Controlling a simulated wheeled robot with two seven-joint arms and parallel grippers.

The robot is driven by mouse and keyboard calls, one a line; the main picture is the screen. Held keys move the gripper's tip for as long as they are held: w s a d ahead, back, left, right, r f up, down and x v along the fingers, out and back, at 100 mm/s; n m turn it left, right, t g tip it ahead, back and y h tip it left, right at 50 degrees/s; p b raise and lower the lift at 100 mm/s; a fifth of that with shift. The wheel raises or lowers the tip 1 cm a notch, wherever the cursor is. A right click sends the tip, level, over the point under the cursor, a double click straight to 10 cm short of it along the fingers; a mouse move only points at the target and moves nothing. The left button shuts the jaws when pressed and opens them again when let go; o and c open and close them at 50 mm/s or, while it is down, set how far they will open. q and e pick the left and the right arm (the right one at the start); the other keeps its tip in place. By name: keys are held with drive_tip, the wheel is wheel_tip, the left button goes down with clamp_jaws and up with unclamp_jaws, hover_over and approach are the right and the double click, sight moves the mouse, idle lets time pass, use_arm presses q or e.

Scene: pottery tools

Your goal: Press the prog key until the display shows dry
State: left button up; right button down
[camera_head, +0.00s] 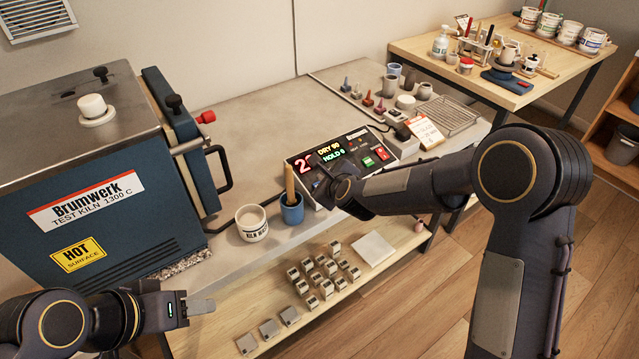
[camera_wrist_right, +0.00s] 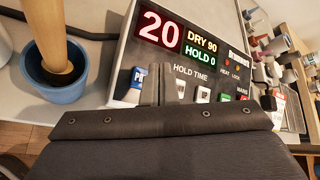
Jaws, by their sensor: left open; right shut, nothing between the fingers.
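The controller box (camera_head: 382,143) stands on the grey bench top beside the kiln. In the right wrist view the display (camera_wrist_right: 200,42) reads 20, DRY 90 and HOLD 0. A blue key (camera_wrist_right: 138,76) marked PR, the rest hidden, sits below the red number. My right gripper (camera_head: 322,184) is shut and empty, its fingertips (camera_wrist_right: 157,86) right beside that key; contact cannot be told. My left gripper (camera_head: 203,307) is open and empty at lower left.
A blue cup (camera_head: 292,212) with a wooden stick and a white pot (camera_head: 251,223) stand left of the controller. The blue kiln (camera_head: 110,215) with a HOT label fills the left. Several small blocks (camera_head: 320,270) lie on the lower shelf. A wire rack (camera_head: 447,116) is behind the controller.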

drive_tip(key=r, duration=0.1)
drive_tip(key=r+p, duration=0.1)
drive_tip(key=r, duration=0.1)
drive_tip(key=shift+s+d+r, duration=0.2)
drive_tip(key=shift+s+d, duration=0.05)
drive_tip(key=shift+s, duration=0.15)
drive_tip(key=s+d+r+n+g+y, duration=0.1)
drive_tip(key=s+d+r+n+g, duration=0.1)
drive_tip(key=s+d+r+n, duration=1.05)
drive_tip(key=s+d+f+n+g, duration=0.1)
drive_tip(key=s+d+f+n, duration=0.1)
drive_tip(key=s, duration=0.6)
drive_tip(key=s+d+f+n+g+h, duration=0.1)
drive_tip(key=s+d+f+n, duration=0.1)
drive_tip(key=s, duration=0.6)
drive_tip(key=s+d+f+n+g, duration=0.1)
drive_tip(key=s+d+f+n, duration=0.1)
drive_tip(key=s+n, duration=0.3)
drive_tip(key=s+d, duration=0.1)
drive_tip(key=s, duration=0.2)
drive_tip(key=shift+d+n, duration=0.15)
drive_tip(key=shift+n, duration=0.2)
